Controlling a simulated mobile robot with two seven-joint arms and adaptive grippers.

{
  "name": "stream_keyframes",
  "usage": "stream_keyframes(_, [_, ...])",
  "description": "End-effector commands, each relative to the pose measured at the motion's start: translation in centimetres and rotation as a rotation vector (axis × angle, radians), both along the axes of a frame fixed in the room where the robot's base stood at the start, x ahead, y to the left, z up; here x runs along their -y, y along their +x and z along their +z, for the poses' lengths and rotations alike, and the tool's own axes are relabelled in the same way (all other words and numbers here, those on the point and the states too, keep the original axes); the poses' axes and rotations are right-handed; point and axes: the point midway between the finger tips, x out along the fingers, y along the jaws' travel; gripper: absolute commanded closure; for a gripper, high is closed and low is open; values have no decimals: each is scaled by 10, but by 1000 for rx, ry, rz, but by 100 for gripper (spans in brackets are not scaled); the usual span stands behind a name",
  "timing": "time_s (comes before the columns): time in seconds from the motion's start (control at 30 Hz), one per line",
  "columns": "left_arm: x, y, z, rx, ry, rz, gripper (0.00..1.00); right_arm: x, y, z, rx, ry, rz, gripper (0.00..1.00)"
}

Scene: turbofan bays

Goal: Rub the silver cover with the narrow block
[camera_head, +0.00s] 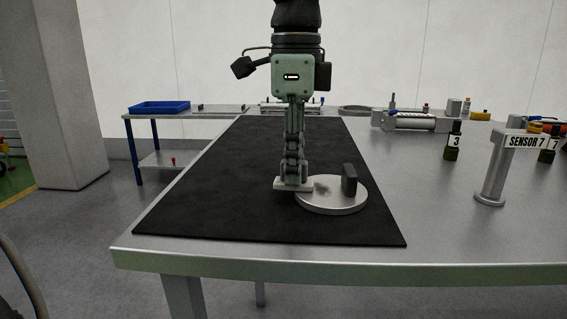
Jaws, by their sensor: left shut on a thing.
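The silver cover (332,206) is a round flat disc with an upright black handle (349,180) on its right part. It lies on the black mat (220,200) near the front of the table. A dark smudge (321,188) shows on its top, left of the handle. My left gripper (293,180) points straight down at the cover's left edge. It is shut on the narrow block (283,187), a pale, thin bar lying level. The block's right end overlaps the cover's left rim in the picture; I cannot tell whether they touch. My right gripper is out of view.
The mat is clear around the cover. On the metal table (440,235) to the right stand a post labelled SENSOR 7 (494,175) and a dark piece marked 3 (453,145). A silver cylinder (415,121) lies behind. A blue tray (159,107) sits at the back left.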

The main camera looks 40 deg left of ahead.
Motion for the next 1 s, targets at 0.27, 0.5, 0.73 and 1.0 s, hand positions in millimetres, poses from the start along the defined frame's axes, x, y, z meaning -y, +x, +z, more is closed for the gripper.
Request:
stream_keyframes(0.27, [13, 8, 0, -2, -2, -2, 100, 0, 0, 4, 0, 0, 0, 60])
stream_keyframes(0.5, [29, 19, 1, -4, -3, -1, 100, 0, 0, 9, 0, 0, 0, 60])
stream_keyframes(0.73, [35, 23, -1, -1, -2, 0, 100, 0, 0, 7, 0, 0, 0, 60])
stream_keyframes(1.0, [30, 19, -3, -2, -1, 0, 100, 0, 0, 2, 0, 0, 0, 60])
